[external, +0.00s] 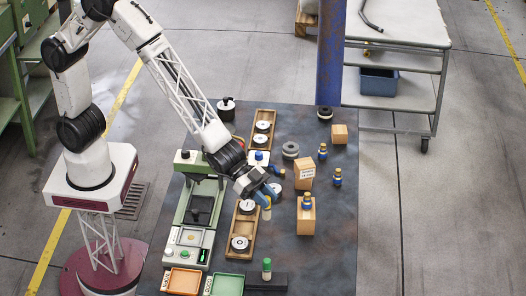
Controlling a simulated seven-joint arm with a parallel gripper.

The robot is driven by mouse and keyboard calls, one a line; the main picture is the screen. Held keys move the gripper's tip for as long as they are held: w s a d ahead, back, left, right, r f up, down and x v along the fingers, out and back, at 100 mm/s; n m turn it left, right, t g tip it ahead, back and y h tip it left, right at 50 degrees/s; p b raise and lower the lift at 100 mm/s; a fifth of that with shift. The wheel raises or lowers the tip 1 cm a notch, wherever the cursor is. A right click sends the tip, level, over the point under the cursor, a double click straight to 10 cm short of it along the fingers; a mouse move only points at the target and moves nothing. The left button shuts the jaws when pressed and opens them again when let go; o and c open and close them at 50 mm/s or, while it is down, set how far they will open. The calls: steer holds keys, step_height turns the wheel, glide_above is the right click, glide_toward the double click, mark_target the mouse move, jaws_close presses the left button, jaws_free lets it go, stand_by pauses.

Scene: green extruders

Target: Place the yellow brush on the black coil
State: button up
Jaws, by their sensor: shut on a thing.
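My gripper (266,194) is above the middle of the dark table, pointing down and to the right. It is shut on a small yellowish thing (266,212), which fits the yellow brush; its far end is partly hidden by the fingers. A dark ring-shaped coil (325,113) lies at the back of the table, near the blue post, and fits the black coil. A second, greyer coil (290,150) lies closer to the gripper. Both coils are apart from the gripper.
Wooden blocks (304,173) and small blue-and-yellow pieces (338,177) stand to the right. A blue post (330,60) rises at the back. The table's front right is clear.

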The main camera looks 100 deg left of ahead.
steer(key=w+a+n+t+y, duration=0.15)
steer(key=w+a, duration=0.25)
steer(key=a, duration=1.3)
steer(key=w+a+n+t+y, duration=0.1)
steer(key=w+a+n+y, duration=0.25)
steer(key=a, duration=1.45)
steer(key=s+a+n+y, duration=0.2)
steer(key=s+a, duration=0.1)
steer(key=a, duration=1.4)
steer(key=s+a+n+y, duration=0.2)
steer(key=s+a, duration=0.2)
steer(key=a, duration=1.3)
steer(key=shift+w+d+f, duration=0.1)
steer(key=shift+w+f, duration=0.05)
steer(key=shift+f, duration=1.1)
steer(key=shift+w+f, duration=0.1)
steer(key=shift+f, duration=1.15)
